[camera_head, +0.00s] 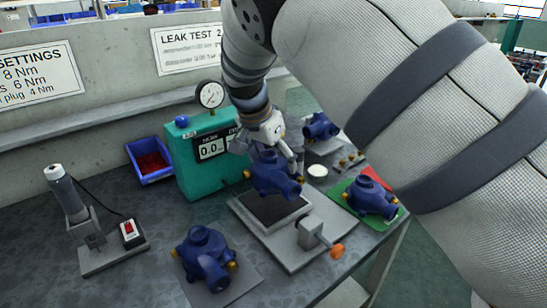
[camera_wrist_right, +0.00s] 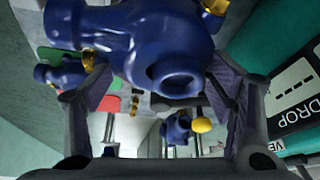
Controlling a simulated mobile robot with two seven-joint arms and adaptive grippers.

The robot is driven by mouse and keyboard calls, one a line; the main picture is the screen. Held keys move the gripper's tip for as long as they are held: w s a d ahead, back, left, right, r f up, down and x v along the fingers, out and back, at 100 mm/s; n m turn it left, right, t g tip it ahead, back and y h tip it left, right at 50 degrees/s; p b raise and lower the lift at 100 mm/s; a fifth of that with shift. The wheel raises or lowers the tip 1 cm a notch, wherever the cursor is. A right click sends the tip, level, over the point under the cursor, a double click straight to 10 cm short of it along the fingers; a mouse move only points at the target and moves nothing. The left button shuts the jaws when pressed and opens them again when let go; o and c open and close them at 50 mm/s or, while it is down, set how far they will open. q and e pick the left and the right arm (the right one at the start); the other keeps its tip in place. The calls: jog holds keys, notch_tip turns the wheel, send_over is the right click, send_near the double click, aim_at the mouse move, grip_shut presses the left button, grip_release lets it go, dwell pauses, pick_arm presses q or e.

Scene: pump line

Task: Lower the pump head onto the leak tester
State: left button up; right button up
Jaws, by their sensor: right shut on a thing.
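My right gripper (camera_head: 274,152) is shut on a blue pump head (camera_head: 272,176) with brass-coloured fittings. It holds the pump head over the dark pad of the leak tester's grey plate (camera_head: 290,255); whether the two touch is unclear. In the right wrist view the pump head (camera_wrist_right: 160,45) fills the top between the fingers. The leak tester's teal box (camera_head: 192,172) stands behind, with a display and a round gauge (camera_head: 210,95). A clamp (camera_head: 310,232) with an orange knob stands at the plate's front right. My left gripper is not in view.
Other blue pump heads sit on a grey mat (camera_head: 204,252) front left, on a green and red mat (camera_head: 370,197) at right, and behind (camera_head: 320,127). A blue bin (camera_head: 150,160) and a tool stand (camera_head: 75,200) are at left. The table's right edge is close.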

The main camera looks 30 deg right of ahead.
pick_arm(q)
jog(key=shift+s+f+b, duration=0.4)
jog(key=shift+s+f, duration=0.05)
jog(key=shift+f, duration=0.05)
pick_arm(e)
jog(key=shift+f, duration=2.85)
dwell(0.4)
jog(key=o, duration=1.4)
jog(key=shift+o, duration=0.2)
notch_tip(320, 180, up, 4)
jog(key=shift+r+p, duration=0.1)
jog(key=shift+p, duration=0.4)
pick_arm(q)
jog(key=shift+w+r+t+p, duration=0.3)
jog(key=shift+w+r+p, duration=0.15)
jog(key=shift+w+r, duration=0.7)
pick_arm(e)
jog(key=shift+r, duration=2.45)
